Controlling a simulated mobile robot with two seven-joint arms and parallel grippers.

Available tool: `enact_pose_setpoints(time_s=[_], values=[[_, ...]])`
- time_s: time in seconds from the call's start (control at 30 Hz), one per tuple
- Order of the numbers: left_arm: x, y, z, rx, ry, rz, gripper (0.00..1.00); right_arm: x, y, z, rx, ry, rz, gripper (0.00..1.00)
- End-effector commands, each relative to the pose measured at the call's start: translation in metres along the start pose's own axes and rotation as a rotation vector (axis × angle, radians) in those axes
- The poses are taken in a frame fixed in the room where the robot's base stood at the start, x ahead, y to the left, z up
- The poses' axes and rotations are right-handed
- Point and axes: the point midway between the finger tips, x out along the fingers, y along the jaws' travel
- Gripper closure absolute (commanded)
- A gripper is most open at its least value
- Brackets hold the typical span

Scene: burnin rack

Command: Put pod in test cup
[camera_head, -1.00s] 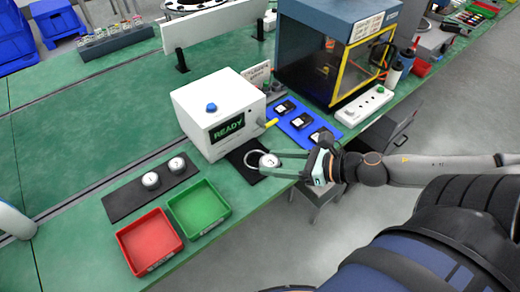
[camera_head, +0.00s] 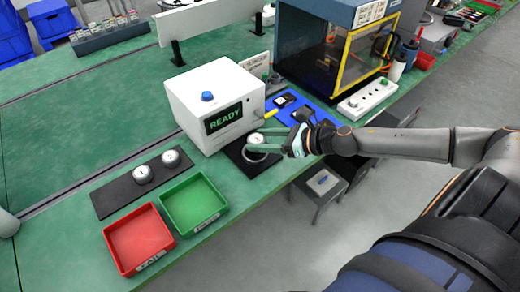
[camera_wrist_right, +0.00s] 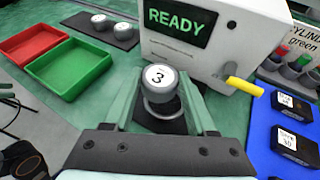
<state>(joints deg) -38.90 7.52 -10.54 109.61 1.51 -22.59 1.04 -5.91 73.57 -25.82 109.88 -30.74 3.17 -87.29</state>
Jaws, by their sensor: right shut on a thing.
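A pod with a white top marked 3 (camera_wrist_right: 160,77) sits between the fingers of my right gripper (camera_wrist_right: 158,103). In the head view the pod (camera_head: 256,138) and right gripper (camera_head: 274,142) are in front of the white READY tester (camera_head: 211,104). The round grey test cup (camera_head: 252,156) stands on a black pad, just below the pod in the head view. In the right wrist view the cup (camera_wrist_right: 161,109) is partly hidden behind the pod; I cannot tell whether they touch. My left gripper is not in view.
Two more pods (camera_head: 143,174) stand on a black mat (camera_head: 118,196) left of the tester. A green tray (camera_head: 194,204) and a red tray (camera_head: 139,238) are in front. Black boxes lie on a blue mat to the right. A yellow lever (camera_head: 266,114) sticks out from the tester's side.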

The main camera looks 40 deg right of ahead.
Motion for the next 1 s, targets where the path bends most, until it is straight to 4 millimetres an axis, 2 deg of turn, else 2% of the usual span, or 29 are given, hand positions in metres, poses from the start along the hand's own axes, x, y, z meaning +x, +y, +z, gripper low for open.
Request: enact_pose_setpoints(time_s=[0.37, 0.5, 0.6, 0.97, 1.0], values=[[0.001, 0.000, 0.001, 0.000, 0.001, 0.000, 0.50, 0.021, -0.014, -0.015, 0.000, -0.002, 0.001, 0.97], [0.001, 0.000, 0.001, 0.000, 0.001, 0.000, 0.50, 0.029, -0.014, -0.036, 0.005, 0.001, 0.002, 0.97], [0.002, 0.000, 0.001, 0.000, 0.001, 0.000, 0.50, 0.031, -0.014, -0.043, 0.002, 0.001, 0.001, 0.97], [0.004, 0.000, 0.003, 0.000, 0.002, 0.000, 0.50, 0.033, -0.015, -0.047, 0.000, 0.001, 0.001, 0.97], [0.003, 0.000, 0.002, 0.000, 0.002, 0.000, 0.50, 0.032, -0.015, -0.046, 0.000, 0.001, 0.001, 0.39]])
